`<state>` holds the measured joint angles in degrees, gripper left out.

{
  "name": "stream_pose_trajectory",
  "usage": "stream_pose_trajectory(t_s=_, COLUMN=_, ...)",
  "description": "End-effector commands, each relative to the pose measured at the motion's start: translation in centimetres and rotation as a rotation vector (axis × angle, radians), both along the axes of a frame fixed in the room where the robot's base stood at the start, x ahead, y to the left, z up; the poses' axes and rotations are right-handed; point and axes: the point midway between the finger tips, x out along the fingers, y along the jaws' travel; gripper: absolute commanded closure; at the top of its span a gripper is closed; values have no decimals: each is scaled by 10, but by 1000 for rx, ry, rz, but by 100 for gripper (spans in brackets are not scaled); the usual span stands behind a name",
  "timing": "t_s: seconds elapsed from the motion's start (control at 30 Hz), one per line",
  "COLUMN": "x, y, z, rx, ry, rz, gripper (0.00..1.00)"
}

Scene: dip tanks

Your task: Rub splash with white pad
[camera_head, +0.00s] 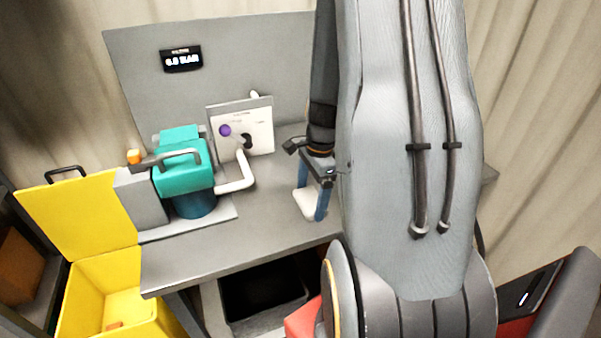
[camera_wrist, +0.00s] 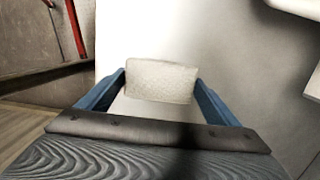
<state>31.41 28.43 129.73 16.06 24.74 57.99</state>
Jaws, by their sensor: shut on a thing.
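My gripper (camera_head: 311,200) hangs over the right part of the grey bench, its two blue fingers pointing down. It is shut on the white pad (camera_head: 307,205), which sits between the fingertips low over the bench top; I cannot tell whether it touches. In the wrist view the pad (camera_wrist: 160,80) shows as a pale textured block between the blue fingers. I cannot make out a sure splash on the bench top. A purple round mark (camera_head: 225,130) shows on the upright white panel (camera_head: 259,135), left of my gripper; I cannot tell whether it is the splash.
A teal machine (camera_head: 182,178) with a handle and a white pipe (camera_head: 238,178) stand to the left on the bench (camera_head: 245,232). A yellow bin (camera_head: 85,295) with its lid raised stands at the front left. A display (camera_head: 181,60) is on the back wall. Bare bench lies left of my gripper.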

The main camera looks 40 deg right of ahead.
Motion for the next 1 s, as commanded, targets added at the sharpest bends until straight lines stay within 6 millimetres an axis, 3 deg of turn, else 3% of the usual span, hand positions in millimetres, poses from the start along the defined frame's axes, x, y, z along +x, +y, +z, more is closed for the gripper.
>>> stream_pose_trajectory(t_s=0.27, x=-1, y=22, z=0, rx=1, ry=2, rz=-8, gripper=36)
stream_pose_trajectory(t_s=0.33, x=-2, y=21, z=6, rx=2, ry=2, rz=-10, gripper=36)
stream_pose_trajectory(t_s=0.4, x=-1, y=19, z=27, rx=-2, ry=-2, rz=-10, gripper=36)
stream_pose_trajectory(t_s=1.0, x=-1, y=22, z=76, rx=0, ry=1, rz=-5, gripper=36)
